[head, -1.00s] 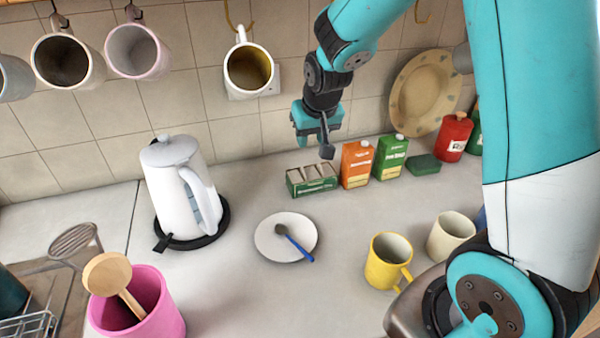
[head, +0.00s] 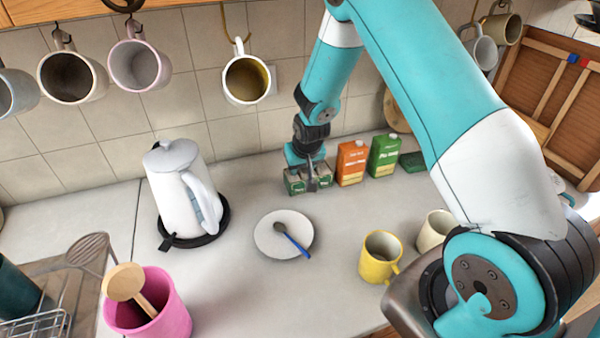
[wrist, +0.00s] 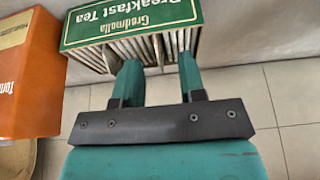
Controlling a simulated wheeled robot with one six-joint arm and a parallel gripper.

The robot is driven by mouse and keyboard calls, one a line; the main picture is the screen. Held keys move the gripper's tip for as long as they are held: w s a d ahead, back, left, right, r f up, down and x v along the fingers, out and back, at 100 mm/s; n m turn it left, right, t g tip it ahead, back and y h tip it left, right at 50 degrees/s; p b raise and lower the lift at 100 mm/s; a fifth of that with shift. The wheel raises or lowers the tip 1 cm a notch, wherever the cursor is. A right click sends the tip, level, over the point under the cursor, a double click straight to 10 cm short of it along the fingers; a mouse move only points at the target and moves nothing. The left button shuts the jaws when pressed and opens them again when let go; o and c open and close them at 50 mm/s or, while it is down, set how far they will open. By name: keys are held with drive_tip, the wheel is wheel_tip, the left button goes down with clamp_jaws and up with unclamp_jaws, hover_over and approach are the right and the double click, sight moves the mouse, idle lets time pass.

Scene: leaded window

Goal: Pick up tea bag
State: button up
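The tea box (wrist: 130,22), green with a "Breakfast Tea" label, stands against the back wall in the head view (head: 296,186). It is filled with a row of thin upright tea bags (wrist: 160,50), seen edge-on in the wrist view. My gripper (wrist: 160,66) points down at the box, its two teal fingers apart, with their tips at or among the tea bags. Some tea bag edges show between the fingers. The tips are partly hidden, so I cannot tell whether they touch a bag. In the head view, my gripper (head: 310,180) covers part of the box.
An orange carton (head: 352,163) and a green carton (head: 383,156) stand close right of the box. A plate with a spoon (head: 283,235) lies in front. A white kettle (head: 182,190) is at left, a yellow mug (head: 380,257) at right. Mugs hang above.

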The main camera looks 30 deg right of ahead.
drive_tip(key=shift+f, duration=0.3)
clamp_jaws()
